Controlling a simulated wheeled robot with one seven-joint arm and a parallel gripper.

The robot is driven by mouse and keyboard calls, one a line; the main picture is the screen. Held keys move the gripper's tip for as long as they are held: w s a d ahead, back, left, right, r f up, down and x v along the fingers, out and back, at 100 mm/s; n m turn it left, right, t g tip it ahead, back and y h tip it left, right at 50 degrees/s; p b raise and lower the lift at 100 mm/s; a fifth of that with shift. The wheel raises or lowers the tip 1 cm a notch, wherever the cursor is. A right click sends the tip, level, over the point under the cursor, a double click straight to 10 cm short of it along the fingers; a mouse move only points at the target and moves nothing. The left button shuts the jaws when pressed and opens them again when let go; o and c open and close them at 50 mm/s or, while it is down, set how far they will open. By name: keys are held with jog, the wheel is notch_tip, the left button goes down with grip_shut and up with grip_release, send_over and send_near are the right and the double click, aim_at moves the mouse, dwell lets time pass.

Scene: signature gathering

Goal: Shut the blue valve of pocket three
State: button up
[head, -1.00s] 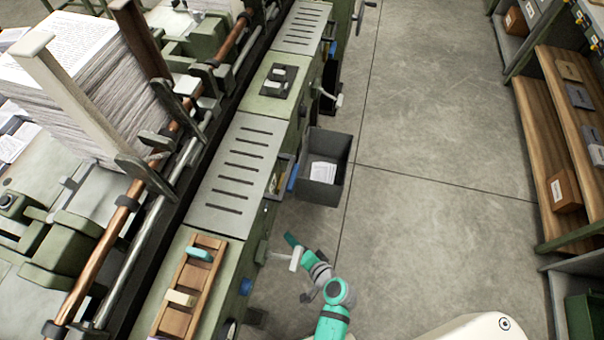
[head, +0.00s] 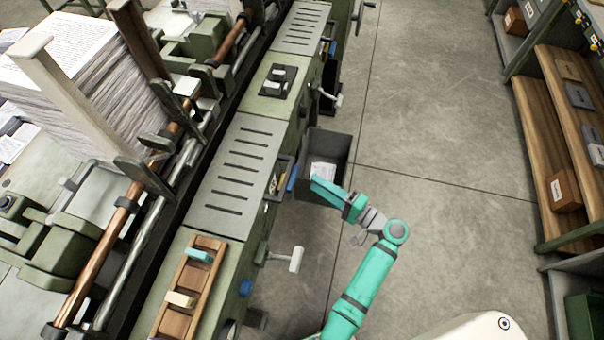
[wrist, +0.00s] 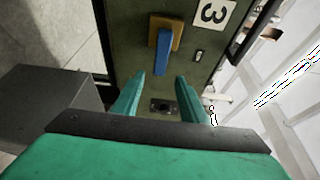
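The blue valve handle (wrist: 162,52) sits on an orange-yellow plate (wrist: 177,27) on a green panel, beside a white label reading 3 (wrist: 214,12). The handle lies lengthwise, running roughly up and down in the wrist view. In the head view a blue handle (head: 293,177) juts from the machine's side, left of my gripper (head: 318,188). In the wrist view my gripper (wrist: 158,98) is open, with teal fingers apart and nothing between them. The handle is beyond the fingertips, and they look apart from it.
A grey bin (head: 341,147) holding papers (head: 323,171) stands by the machine, under and beyond my gripper. A white-handled crank (head: 296,259) sticks out nearer me. Wooden shelves (head: 535,110) line the right side. The concrete floor (head: 440,140) between is clear.

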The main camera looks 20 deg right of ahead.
jog(key=x, duration=0.7)
grip_shut()
